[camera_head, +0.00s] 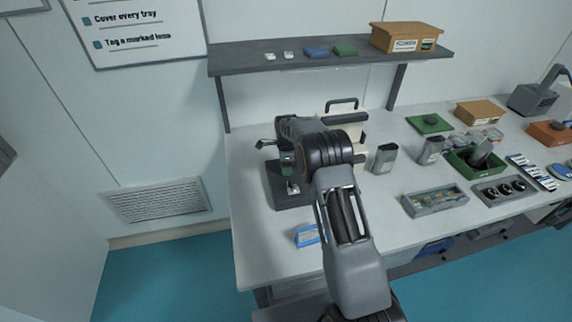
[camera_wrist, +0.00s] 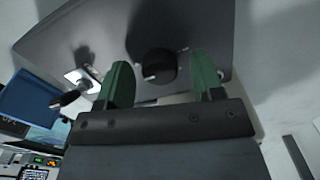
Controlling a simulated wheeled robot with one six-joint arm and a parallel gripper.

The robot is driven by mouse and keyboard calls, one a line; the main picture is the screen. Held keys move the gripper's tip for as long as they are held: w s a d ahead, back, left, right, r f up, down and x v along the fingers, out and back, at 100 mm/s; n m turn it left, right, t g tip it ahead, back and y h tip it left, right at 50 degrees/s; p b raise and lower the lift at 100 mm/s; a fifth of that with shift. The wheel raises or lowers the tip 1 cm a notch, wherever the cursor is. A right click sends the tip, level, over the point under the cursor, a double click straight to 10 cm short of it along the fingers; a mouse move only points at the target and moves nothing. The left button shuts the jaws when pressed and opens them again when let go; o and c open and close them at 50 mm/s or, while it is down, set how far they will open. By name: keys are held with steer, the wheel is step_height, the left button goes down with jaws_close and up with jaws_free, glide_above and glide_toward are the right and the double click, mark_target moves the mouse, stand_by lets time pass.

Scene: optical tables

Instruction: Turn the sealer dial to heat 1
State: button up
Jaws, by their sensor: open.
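The sealer is a dark grey unit (camera_head: 290,196) at the left end of the table, partly covered by my arm in the head view. In the wrist view its grey panel (camera_wrist: 100,38) carries a round black dial (camera_wrist: 157,64) with a small white mark at its lower left edge. My gripper (camera_wrist: 161,68) is open, with one green finger to each side of the dial. Both fingers look apart from the dial, though depth is hard to judge. In the head view my gripper (camera_head: 287,160) is above the sealer, mostly hidden by my wrist. I cannot read the heat numbers.
A black-tipped lever (camera_wrist: 70,97) on a pale plate sits left of the dial. A blue-and-white box (camera_head: 307,235) lies near the table's front edge. Grey containers (camera_head: 385,158) stand right of my arm. A shelf (camera_head: 330,56) overhangs the back. The front left tabletop is clear.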

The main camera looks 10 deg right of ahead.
steer(key=shift+f, duration=0.25)
steer(key=shift+c, duration=0.2)
steer(key=c, duration=0.9)
